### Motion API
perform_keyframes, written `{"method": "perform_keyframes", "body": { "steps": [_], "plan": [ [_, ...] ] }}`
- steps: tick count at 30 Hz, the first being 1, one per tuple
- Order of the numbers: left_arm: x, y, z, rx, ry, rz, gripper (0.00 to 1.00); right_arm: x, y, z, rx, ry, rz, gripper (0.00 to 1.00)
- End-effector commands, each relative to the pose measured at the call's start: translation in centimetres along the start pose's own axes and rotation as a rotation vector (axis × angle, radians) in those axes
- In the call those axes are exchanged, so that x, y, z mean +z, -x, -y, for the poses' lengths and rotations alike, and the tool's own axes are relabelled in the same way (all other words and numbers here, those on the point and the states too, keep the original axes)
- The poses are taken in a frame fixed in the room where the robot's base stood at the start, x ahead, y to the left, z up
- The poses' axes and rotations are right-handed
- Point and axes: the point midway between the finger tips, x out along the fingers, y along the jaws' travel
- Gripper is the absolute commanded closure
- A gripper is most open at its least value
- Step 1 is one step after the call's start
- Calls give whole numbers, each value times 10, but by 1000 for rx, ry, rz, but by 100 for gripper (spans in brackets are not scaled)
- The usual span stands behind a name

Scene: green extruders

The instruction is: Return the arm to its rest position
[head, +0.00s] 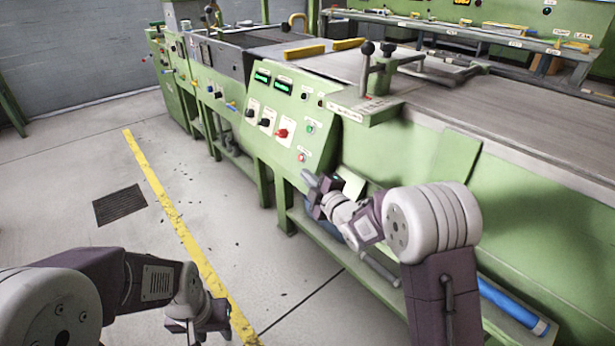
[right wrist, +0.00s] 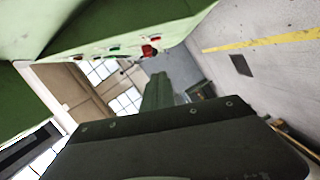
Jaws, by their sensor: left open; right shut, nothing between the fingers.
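My right arm reaches forward from the lower right in the head view. Its gripper (head: 313,184) is shut and empty, in front of the green machine (head: 520,230) just below its control panel (head: 285,117). I cannot tell whether it touches the machine. In the right wrist view, the dark gripper body fills the bottom. My left arm comes in from the lower left. Its gripper (head: 212,330) is open and low over the floor by the yellow line, partly cut off by the bottom edge.
The panel carries black knobs and a red switch (head: 283,133), which also shows in the right wrist view (right wrist: 149,50). A blue tube (head: 512,303) lies on the low shelf under the machine. The floor left of the yellow line (head: 165,200) is clear around a dark grate (head: 120,205).

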Motion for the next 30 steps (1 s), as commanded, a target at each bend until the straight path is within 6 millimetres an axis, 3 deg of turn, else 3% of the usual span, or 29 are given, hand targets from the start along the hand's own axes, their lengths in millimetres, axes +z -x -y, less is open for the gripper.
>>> {"method": "perform_keyframes", "body": {
  "steps": [12,14,16,18,20,24,30],
  "plan": [
    [0,0,0,0,0,0,58,1,0,-3,4,0,3,100],
    [0,0,0,0,0,0,58,0,2,-16,26,6,1,100],
    [0,1,0,0,0,0,58,-4,12,-45,74,17,2,100],
    [0,1,0,0,0,0,58,6,38,-64,73,-10,71,100],
    [0,1,0,0,0,0,58,32,68,-46,-26,-144,208,100],
    [0,2,0,0,0,0,58,71,137,23,-237,-498,503,100],
    [0,2,0,0,0,0,58,80,237,114,-448,-922,902,100]
  ]
}}
